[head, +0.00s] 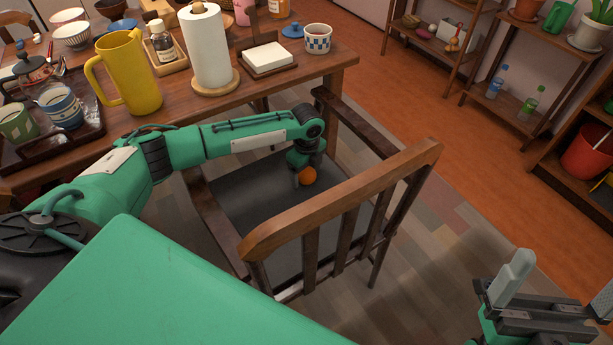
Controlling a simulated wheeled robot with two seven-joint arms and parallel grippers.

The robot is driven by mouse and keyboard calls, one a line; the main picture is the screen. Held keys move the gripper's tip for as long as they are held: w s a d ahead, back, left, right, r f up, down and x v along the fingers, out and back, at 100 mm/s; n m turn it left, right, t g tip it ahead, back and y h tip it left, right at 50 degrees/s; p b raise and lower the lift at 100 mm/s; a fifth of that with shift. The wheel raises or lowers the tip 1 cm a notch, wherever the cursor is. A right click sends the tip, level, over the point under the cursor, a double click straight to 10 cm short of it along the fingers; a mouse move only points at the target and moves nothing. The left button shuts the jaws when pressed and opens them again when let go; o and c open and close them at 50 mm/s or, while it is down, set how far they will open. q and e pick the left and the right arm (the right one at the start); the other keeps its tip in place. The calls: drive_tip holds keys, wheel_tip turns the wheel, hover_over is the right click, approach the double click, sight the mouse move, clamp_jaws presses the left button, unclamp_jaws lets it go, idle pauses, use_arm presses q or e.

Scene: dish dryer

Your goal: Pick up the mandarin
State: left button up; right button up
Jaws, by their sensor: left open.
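The orange mandarin (308,176) lies on the dark seat of a wooden chair (250,190). My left gripper (302,174) reaches down over the chair from the left, right at the mandarin. One finger shows at the mandarin's left side; the other finger is hard to make out. The gripper is open, and I cannot tell whether it touches the fruit. My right gripper (556,290) is at the lower right, open and empty, far from the mandarin.
The chair's slatted back (345,205) stands in front of the seat. The wooden table (335,68) behind holds a yellow pitcher (130,75), a paper towel roll (206,48), a checkered cup (317,40) and other dishes. Shelves line the right wall; floor between is clear.

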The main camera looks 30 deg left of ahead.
use_arm(q)
drive_tip(key=c, duration=1.1)
drive_tip(key=shift+r, duration=0.15)
